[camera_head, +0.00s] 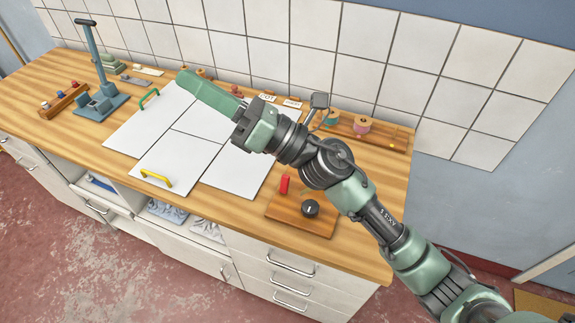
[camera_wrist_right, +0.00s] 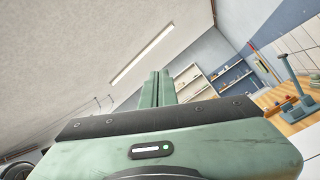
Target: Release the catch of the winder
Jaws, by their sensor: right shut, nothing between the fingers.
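I cannot tell for sure which thing is the winder or its catch. A wooden board (camera_head: 285,222) at the front right of the worktop bears an upright red piece (camera_head: 284,184) and a black knob (camera_head: 310,208). A blue-grey stand (camera_head: 100,105) with a tall T-shaped handle (camera_head: 88,35) stands at the far left. My right gripper (camera_head: 184,80) is shut and empty, its green fingers over the back of the white panels. In the right wrist view its fingers (camera_wrist_right: 157,88) lie together and point at the ceiling and far shelves. My left gripper is not in view.
White panels (camera_head: 175,138) with a green handle (camera_head: 149,98) and a yellow handle (camera_head: 155,175) cover the middle of the worktop (camera_head: 345,245). A spool rack (camera_head: 385,139) stands at the back right, partly behind my arm. A tiled wall (camera_head: 290,45) bounds the back.

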